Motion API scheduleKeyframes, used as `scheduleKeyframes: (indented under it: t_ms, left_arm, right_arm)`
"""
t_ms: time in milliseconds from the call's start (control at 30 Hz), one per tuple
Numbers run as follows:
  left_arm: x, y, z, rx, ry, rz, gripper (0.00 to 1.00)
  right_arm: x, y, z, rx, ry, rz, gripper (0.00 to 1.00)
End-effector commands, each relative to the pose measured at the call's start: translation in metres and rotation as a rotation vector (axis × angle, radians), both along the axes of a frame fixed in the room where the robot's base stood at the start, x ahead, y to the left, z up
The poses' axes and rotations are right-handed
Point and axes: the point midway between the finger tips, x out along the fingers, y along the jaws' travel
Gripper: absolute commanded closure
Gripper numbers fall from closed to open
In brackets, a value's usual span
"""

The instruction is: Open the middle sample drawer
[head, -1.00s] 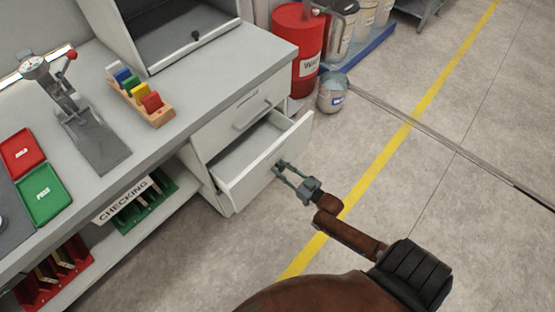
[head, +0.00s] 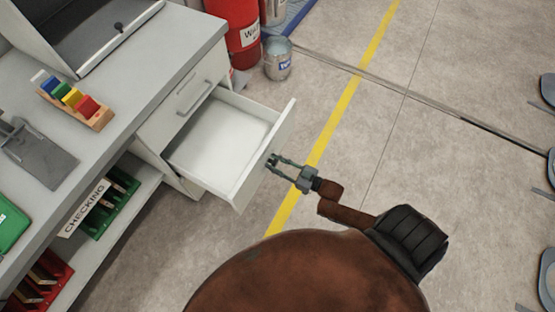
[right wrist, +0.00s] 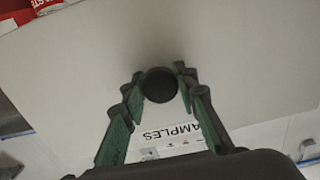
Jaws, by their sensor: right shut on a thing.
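The middle sample drawer (head: 215,135) is pulled well out of the grey bench, and its white inside looks empty. My right gripper (head: 272,161) is at the drawer's front panel, on its outer side. In the right wrist view, the gripper (right wrist: 160,95) has its green fingers on both sides of a round dark knob (right wrist: 160,85) and is shut on it. A label ending in "AMPLES" (right wrist: 170,133) shows below the knob, partly hidden by the fingers. My left gripper is not in view.
A closed drawer with a bar handle (head: 195,98) is above the open one. A red waste drum (head: 243,45) and a metal bucket (head: 278,62) stand behind it. Open floor (head: 330,190) with a yellow line lies to the right; stool parts show at the right edge.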

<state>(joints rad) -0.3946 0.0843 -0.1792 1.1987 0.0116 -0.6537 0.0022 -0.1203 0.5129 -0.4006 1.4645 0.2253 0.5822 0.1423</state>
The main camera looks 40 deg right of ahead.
Motion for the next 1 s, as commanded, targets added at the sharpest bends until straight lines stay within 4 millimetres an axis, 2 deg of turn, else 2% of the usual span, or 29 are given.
scheduleKeyframes:
  t_ms: [267, 300, 533, 833, 1000]
  left_arm:
    - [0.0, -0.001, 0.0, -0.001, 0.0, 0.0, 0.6]
    - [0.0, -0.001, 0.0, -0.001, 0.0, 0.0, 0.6]
    - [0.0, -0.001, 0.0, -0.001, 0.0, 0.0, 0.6]
    - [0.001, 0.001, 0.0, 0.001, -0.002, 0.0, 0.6]
    - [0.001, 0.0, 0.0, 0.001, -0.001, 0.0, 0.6]
  right_arm:
    - [-0.001, 0.0, 0.0, -0.001, 0.0, 0.001, 1.0]
    - [-0.001, 0.0, 0.0, -0.001, 0.0, 0.001, 0.71]
    - [-0.001, -0.001, 0.0, 0.0, 0.0, -0.001, 0.55]
    - [-0.002, -0.002, 0.0, 0.0, 0.001, -0.002, 0.55]
    - [-0.019, -0.009, -0.001, -0.002, 0.002, -0.003, 0.55]
